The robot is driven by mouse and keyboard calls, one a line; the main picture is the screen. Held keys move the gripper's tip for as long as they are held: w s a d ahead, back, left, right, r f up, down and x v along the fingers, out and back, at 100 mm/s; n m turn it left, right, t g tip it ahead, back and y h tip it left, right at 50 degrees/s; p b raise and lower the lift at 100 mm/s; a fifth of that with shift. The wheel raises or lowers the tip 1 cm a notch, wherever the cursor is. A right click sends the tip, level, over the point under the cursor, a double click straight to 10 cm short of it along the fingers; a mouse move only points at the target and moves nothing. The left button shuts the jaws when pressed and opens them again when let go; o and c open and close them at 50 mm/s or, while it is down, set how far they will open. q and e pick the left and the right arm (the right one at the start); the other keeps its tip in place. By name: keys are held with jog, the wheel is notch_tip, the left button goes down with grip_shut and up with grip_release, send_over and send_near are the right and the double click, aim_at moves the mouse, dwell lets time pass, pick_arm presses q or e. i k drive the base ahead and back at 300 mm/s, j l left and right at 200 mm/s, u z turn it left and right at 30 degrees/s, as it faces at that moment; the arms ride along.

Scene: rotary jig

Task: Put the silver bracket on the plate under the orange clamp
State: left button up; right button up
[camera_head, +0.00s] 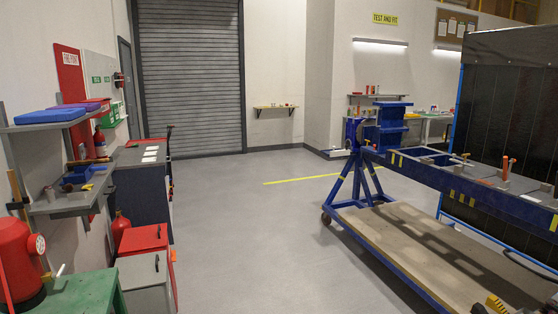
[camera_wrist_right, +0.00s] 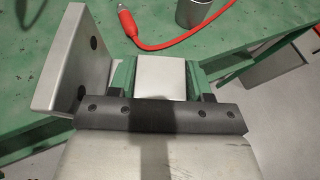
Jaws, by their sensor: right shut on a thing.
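My right gripper (camera_wrist_right: 161,78) has its two green fingers shut on the silver bracket (camera_wrist_right: 72,72) in the right wrist view. The bracket's flat face with two dark holes stands to the left of the fingers, and a pale part of it shows between them. A green tabletop lies beneath; I cannot tell whether the bracket touches it. In the head view the orange clamp (camera_head: 505,164) stands upright on the blue jig beam at the right. A grey plate (camera_head: 492,182) lies at its foot. Neither gripper shows in the head view.
In the right wrist view a red hose (camera_wrist_right: 150,40) and a metal cup (camera_wrist_right: 196,12) are on the green table (camera_wrist_right: 70,25). In the head view the jig (camera_head: 440,172) stands across open floor (camera_head: 240,220), with a dark screen (camera_head: 510,100) behind it.

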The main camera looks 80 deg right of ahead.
aim_at(517, 186)
jog(key=l+z, duration=0.7)
jog(key=z, duration=0.25)
jog(key=i+l+z, duration=0.1)
jog(key=l+z, duration=0.2)
jog(key=z, duration=0.15)
jog(key=i+l+z, duration=0.15)
jog(key=l+z, duration=0.15)
jog(key=z, duration=0.2)
jog(key=i+l+z, duration=0.6)
jog(key=z, duration=0.25)
jog(key=i+z, duration=0.55)
jog(key=i, duration=2.15)
jog(key=i+j+z, duration=0.1)
jog(key=i+z, duration=0.35)
jog(key=i+j+z, duration=0.25)
jog(key=i+z, duration=0.15)
jog(key=i+j+z, duration=0.45)
jog(key=i, duration=0.05)
